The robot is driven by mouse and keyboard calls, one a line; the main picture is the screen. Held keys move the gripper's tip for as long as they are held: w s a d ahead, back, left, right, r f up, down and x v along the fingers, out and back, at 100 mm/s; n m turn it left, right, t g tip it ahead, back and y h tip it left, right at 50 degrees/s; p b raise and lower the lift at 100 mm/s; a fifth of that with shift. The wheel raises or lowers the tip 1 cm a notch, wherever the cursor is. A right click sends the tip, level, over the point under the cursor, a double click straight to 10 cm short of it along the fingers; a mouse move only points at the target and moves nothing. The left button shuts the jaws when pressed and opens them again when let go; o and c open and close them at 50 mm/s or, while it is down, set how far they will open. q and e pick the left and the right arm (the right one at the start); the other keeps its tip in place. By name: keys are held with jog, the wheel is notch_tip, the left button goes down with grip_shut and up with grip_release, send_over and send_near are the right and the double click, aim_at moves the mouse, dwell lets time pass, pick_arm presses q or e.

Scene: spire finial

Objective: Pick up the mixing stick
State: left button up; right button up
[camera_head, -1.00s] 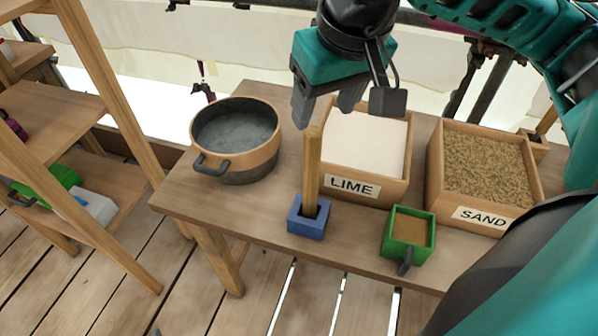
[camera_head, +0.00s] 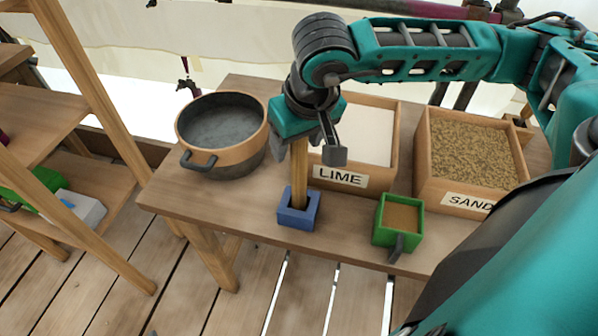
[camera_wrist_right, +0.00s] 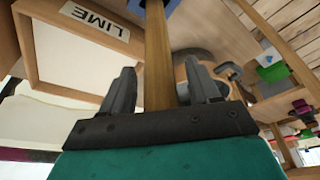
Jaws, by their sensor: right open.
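The mixing stick (camera_head: 299,176) is a wooden bar standing upright in a blue square holder (camera_head: 298,211) at the front of the table. It also shows in the right wrist view (camera_wrist_right: 157,60), running between the two fingers. My right gripper (camera_head: 303,146) is over the top of the stick, pointing down. In the right wrist view its fingers (camera_wrist_right: 157,88) are open, one on each side of the stick, with a gap visible on both sides. The stick's upper end is hidden by the gripper in the head view. My left gripper is not in view.
A dark pot (camera_head: 226,138) with a wooden band stands left of the stick. A lime box (camera_head: 345,177) is just behind it, a sand box (camera_head: 470,160) farther right. A green scoop (camera_head: 398,221) lies on the table (camera_head: 235,194) to the right. Wooden shelves (camera_head: 85,185) stand at left.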

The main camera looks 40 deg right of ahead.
jog(key=shift+c, duration=0.2)
grip_shut()
dwell(0.3)
jog(key=shift+r, duration=0.15)
